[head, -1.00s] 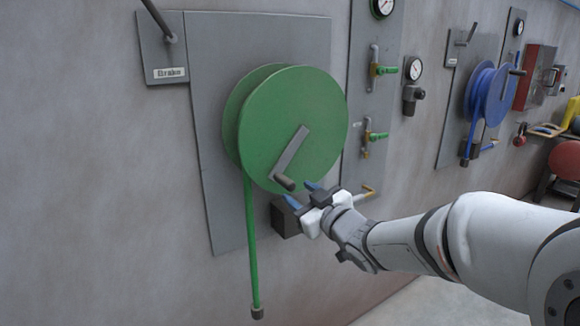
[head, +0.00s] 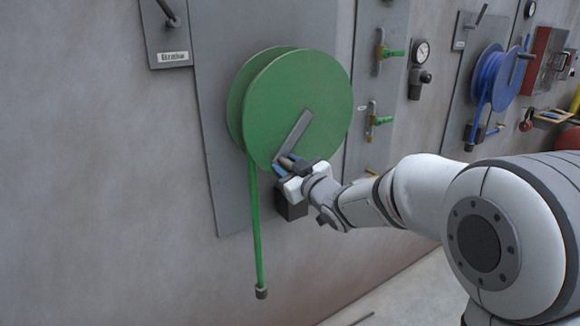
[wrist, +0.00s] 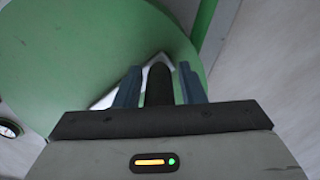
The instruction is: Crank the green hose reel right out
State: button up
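The green hose reel (head: 290,95) is on a grey wall panel in the head view, and its green disc fills the upper left of the wrist view (wrist: 80,50). A grey crank arm (head: 294,134) slants down to a dark handle near the disc's lower edge. The handle (wrist: 158,84) stands between the blue fingers of my gripper (wrist: 159,86) in the wrist view. The fingers are apart, with a narrow gap showing beside the handle. In the head view my gripper (head: 284,166) partly covers the handle. The green hose (head: 256,220) hangs straight down to a dark end fitting.
A brake lever (head: 167,12) on a labelled plate is at the upper left. A dark block (head: 290,207) sits below the reel. Green-handled valves (head: 379,121) and a gauge are to the right. A blue reel (head: 492,78) is further right. The wall left of the hose is clear.

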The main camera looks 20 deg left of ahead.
grip_shut()
